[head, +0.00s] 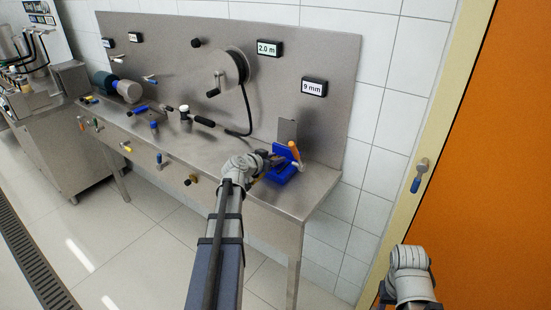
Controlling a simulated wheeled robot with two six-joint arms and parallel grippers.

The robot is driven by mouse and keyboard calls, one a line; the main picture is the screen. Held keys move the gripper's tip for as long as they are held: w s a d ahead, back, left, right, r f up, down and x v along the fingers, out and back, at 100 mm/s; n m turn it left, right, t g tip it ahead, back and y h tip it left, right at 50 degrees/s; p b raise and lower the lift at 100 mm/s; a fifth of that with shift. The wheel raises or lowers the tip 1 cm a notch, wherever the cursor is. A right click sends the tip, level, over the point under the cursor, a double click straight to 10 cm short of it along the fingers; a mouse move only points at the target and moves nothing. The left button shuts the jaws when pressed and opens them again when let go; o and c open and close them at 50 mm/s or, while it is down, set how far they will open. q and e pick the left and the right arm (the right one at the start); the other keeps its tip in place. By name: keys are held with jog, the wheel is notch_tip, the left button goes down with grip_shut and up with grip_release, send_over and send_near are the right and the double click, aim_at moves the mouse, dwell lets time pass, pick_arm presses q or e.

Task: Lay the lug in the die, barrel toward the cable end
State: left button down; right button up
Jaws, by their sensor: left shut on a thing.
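My left gripper (267,158) is at the right part of the steel bench, beside the left side of a blue press-like tool (284,172) with an orange-tipped handle (294,150). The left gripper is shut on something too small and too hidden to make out. The lug cannot be picked out, and the die cannot be told apart from the blue tool. A black cable (247,110) hangs from the reel to the bench top. My right arm shows at the lower right, but its fingers are not in view.
The steel bench (222,145) has a back panel with a cable reel (222,72) and signs reading 2.0 m (269,48) and 9 mm (314,87). Several small tools lie on its left part. An orange door (490,150) stands at right. The floor in front is clear.

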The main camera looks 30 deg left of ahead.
pick_arm(q)
jog(key=shift+c, duration=2.2)
grip_release()
jog(key=shift+s+d+f, duration=0.25)
jog(key=shift+s+f, duration=0.05)
jog(key=shift+s+r, duration=0.15)
jog(key=shift+s, duration=0.25)
jog(key=p+v, duration=0.1)
jog(key=v, duration=0.1)
jog(key=p+v, duration=0.1)
jog(key=v, duration=0.1)
jog(key=p+v, duration=0.1)
jog(key=v, duration=0.2)
jog(key=shift+w+a+r, duration=0.15)
jog(key=shift+a+r, duration=0.05)
jog(key=shift+r, duration=0.1)
jog(key=shift+w, duration=0.1)
